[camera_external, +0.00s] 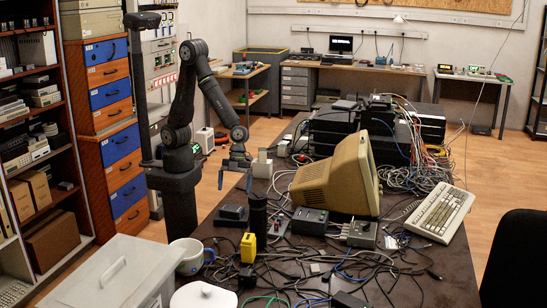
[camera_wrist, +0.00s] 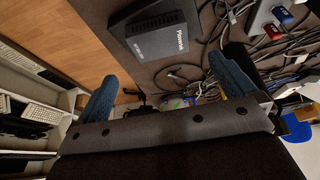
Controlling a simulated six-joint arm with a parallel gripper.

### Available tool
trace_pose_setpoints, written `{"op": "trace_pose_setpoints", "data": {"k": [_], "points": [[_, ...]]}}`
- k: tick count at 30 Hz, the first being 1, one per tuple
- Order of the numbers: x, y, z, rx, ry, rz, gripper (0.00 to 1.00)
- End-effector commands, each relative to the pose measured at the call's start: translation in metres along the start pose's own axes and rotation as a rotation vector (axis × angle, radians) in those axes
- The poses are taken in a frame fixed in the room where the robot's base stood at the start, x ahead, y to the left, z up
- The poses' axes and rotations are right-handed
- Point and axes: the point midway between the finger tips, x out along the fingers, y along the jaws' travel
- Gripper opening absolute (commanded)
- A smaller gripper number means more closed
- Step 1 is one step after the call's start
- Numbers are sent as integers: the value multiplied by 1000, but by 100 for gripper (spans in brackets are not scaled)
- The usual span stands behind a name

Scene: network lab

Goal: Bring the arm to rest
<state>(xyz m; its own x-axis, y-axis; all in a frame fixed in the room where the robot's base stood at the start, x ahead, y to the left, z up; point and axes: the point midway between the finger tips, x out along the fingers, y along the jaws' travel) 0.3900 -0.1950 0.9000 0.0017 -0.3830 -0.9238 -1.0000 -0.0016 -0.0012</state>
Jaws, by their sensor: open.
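My arm stands on a dark column at the left edge of the dark table (camera_external: 440,285), bent at the elbow with its forearm reaching down to the right. My gripper (camera_external: 236,180) hangs above the table's left edge, empty. In the wrist view my gripper (camera_wrist: 163,72) shows two blue fingers spread wide apart with nothing between them. A black box with white lettering (camera_wrist: 158,32) lies below and beyond the fingers, apart from them.
Stacked black network devices (camera_external: 335,128) stand at the back. Drawers (camera_external: 107,85) stand left of my arm. Wooden floor (camera_wrist: 60,40) shows beside the table.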

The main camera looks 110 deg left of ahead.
Motion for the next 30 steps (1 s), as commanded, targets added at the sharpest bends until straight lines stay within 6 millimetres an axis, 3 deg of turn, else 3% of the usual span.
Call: {"op": "trace_pose_setpoints", "data": {"k": [6, 15, 20, 30], "points": [[35, 1, 0, 0, -1, 5, 100], [70, 0, 0, 0, -1, 2, 100], [79, 0, 1, 0, -1, 1, 100], [75, 0, 0, 0, -1, 0, 100]]}}
